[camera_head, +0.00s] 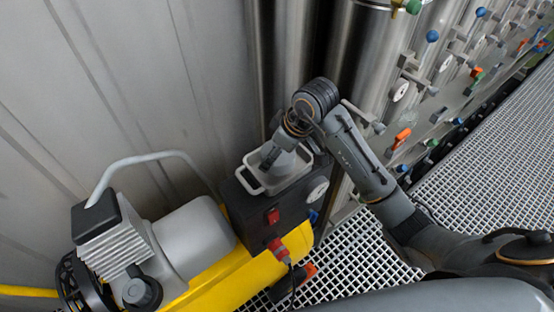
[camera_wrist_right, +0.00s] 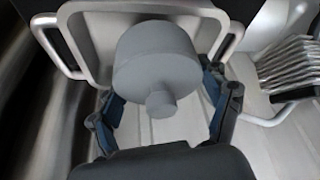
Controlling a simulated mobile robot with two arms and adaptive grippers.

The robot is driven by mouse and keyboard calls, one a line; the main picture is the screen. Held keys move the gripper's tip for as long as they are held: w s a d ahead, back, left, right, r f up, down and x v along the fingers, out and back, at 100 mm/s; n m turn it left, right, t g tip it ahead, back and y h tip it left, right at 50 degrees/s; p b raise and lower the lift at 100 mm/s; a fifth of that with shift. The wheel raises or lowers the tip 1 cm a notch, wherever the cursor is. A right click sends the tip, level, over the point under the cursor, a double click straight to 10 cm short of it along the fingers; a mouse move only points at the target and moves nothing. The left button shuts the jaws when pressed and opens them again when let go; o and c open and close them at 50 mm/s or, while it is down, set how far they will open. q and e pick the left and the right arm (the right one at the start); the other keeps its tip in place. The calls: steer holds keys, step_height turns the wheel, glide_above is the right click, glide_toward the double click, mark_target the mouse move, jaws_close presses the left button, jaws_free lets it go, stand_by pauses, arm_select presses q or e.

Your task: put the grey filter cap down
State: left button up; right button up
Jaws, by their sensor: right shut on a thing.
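The grey filter cap (camera_wrist_right: 157,55) is a wide round cylinder with a smaller stub, seen in the right wrist view. My right gripper (camera_wrist_right: 162,88) is shut on it, with one dark finger on each side. A light grey tray (camera_wrist_right: 68,42) with handles lies under and around the cap in that view; whether the cap touches its floor I cannot tell. In the head view, my right gripper (camera_head: 276,156) points down into the tray (camera_head: 250,182), which sits on a black box; the cap is hard to make out there. My left gripper is not in view.
The black box (camera_head: 262,222) carries a red switch and plug, beside a yellow-based machine (camera_head: 190,235) with a motor and finned block. Steel vessels (camera_head: 378,50) with valves stand behind at the right. Grating floor (camera_head: 480,190) lies right. A grey wall is at the left.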

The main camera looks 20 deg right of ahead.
mark_target(293, 155)
steer(key=f, duration=0.2)
steer(key=f+p, duration=0.1)
steer(key=shift+w+d+f, duration=0.15)
steer(key=shift+w+d, duration=0.1)
steer(key=shift+w, duration=0.1)
steer(key=shift+f, duration=0.45)
steer(key=shift+f, duration=0.1)
steer(key=o, duration=1.1)
steer(key=b+v, duration=0.1)
steer(key=v, duration=1.1)
steer(key=shift+a, duration=0.15)
steer(key=shift+w, duration=0.1)
